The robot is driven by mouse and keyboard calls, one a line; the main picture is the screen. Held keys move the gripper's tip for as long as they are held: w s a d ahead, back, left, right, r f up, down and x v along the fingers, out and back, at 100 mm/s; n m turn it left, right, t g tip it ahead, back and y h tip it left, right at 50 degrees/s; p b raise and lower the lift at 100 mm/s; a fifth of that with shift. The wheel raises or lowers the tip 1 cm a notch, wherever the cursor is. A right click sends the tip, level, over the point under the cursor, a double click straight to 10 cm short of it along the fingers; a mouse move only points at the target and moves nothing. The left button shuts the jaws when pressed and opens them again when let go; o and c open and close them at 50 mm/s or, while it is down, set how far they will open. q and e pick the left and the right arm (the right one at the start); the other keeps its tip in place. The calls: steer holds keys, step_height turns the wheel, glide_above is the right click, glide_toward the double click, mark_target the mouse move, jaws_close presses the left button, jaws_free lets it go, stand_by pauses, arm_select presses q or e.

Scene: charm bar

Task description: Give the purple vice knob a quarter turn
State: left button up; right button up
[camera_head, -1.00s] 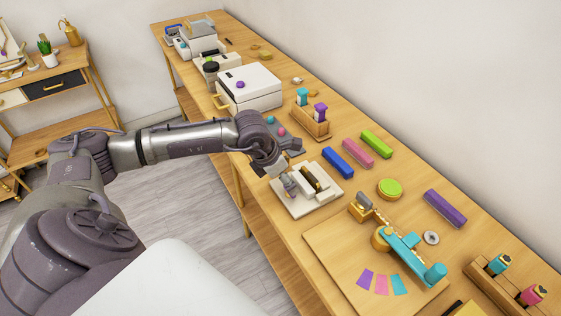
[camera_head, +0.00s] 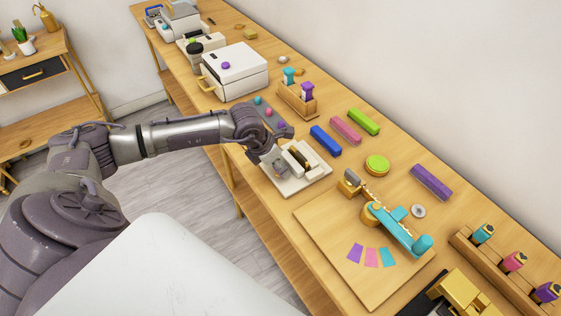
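A small cream vice with a gold part between its blocks stands on a white base plate (camera_head: 318,173) near the table's front edge. My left gripper (camera_head: 278,171) is at the vice's front left side, pointing down. Its fingers are small and overlap the vice, so I cannot tell whether they are open, shut or touching it. No purple knob shows clearly on the vice; the gripper covers that side. My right gripper is not in view.
A grey board (camera_head: 260,110) with coloured knobs lies just behind my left gripper. Blue (camera_head: 326,140), pink (camera_head: 345,129) and green bars lie beyond the vice. A white box (camera_head: 236,75) with a purple knob stands further back. A wooden board (camera_head: 330,238) bears a teal-handled tool (camera_head: 400,232).

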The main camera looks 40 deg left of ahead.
arm_select(q)
steer(key=o, duration=0.4)
steer(key=c, duration=0.3)
steer(key=shift+w+a+f+m+b, duration=0.1)
steer(key=shift+f+m+b, duration=0.1)
steer(key=shift+m+b, duration=0.55)
steer(key=shift+m+h+b, duration=0.4)
steer(key=shift+m+b, duration=0.05)
steer(key=shift+r+m+g, duration=0.15)
steer(key=shift+m+g, duration=0.15)
steer(key=shift+r, duration=0.1)
